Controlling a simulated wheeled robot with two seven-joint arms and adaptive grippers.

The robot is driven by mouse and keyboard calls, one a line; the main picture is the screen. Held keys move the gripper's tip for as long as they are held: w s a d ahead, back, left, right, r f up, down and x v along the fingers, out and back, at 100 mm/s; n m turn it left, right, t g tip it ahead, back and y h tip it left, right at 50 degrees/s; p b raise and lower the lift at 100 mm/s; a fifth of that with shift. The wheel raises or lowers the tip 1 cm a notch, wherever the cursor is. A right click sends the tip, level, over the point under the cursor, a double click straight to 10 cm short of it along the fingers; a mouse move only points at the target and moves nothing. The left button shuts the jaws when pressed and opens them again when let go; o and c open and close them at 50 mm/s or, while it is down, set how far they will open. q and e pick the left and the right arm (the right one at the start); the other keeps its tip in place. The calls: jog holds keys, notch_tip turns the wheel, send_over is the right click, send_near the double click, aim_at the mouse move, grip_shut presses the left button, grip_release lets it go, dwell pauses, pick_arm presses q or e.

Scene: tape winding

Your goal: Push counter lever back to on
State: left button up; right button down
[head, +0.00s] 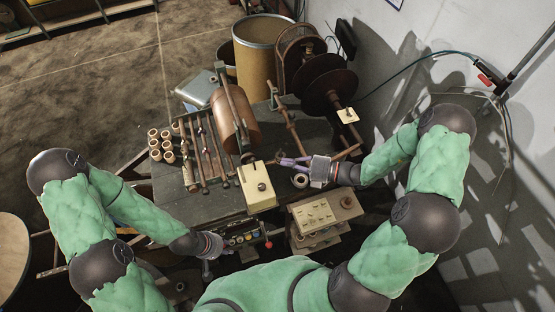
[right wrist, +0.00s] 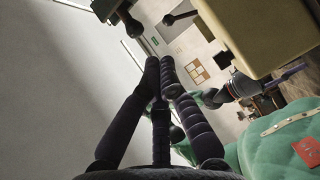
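The cream counter box (head: 257,198) stands at the front middle of the bench, with a dark round knob on its face. In the right wrist view the box (right wrist: 262,35) fills the upper right. My right gripper (head: 280,161) is just behind and right of the box, pointing left. In the wrist view its dark fingers (right wrist: 160,62) meet at the tips with nothing between them. My left gripper (head: 207,268) hangs low by the bench's front edge; its fingers are too small to read.
A panel with coloured buttons (head: 245,238) sits below the bench front, beside my left gripper. Several cores (head: 165,143) stand at the left. A copper-coloured roll (head: 234,117) and dark discs (head: 325,82) lie behind. A second cream box (head: 316,215) is right of the counter.

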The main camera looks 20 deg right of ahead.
pick_arm(q)
jog(key=shift+a+f, duration=0.3)
jog(key=shift+a, duration=0.2)
pick_arm(e)
jog(key=v, duration=0.5)
jog(key=shift+s+r, duration=0.35)
jog(key=shift+r, duration=0.1)
pick_arm(q)
jog(key=shift+d, duration=0.1)
pick_arm(e)
jog(key=shift+d, duration=0.15)
